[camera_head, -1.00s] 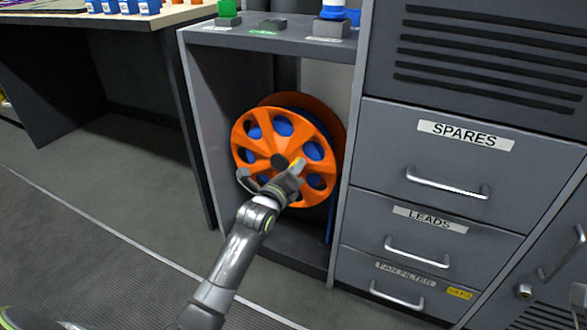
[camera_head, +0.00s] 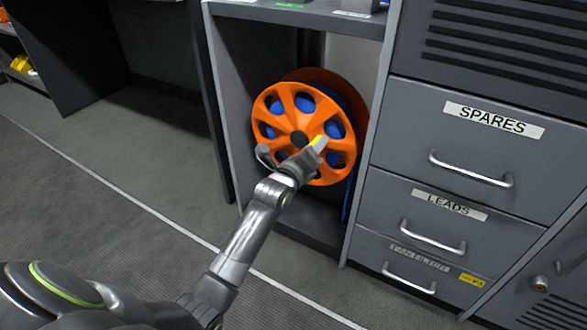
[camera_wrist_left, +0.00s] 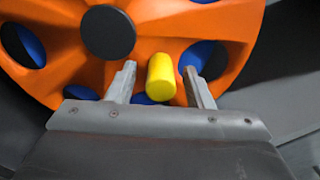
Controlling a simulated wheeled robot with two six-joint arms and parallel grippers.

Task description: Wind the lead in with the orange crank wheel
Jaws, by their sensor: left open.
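The orange crank wheel (camera_head: 281,112) stands upright in an open bay of the grey cabinet, with a dark hub and round holes showing blue behind. Its yellow knob (camera_head: 319,141) sits to the right of the hub. My left gripper (camera_head: 312,152) is at the wheel's lower right face. In the left wrist view, the open fingers (camera_wrist_left: 159,74) stand on either side of the yellow knob (camera_wrist_left: 160,88), with a gap on each side. The blue lead (camera_head: 347,200) shows at the wheel's right edge; most of it is hidden. My right gripper is out of view.
The bay's side walls (camera_head: 226,100) stand close on both sides of the wheel, with a shelf (camera_head: 300,14) above. Drawers with protruding handles (camera_head: 470,172) are to the right. The floor (camera_head: 130,175) to the left is clear.

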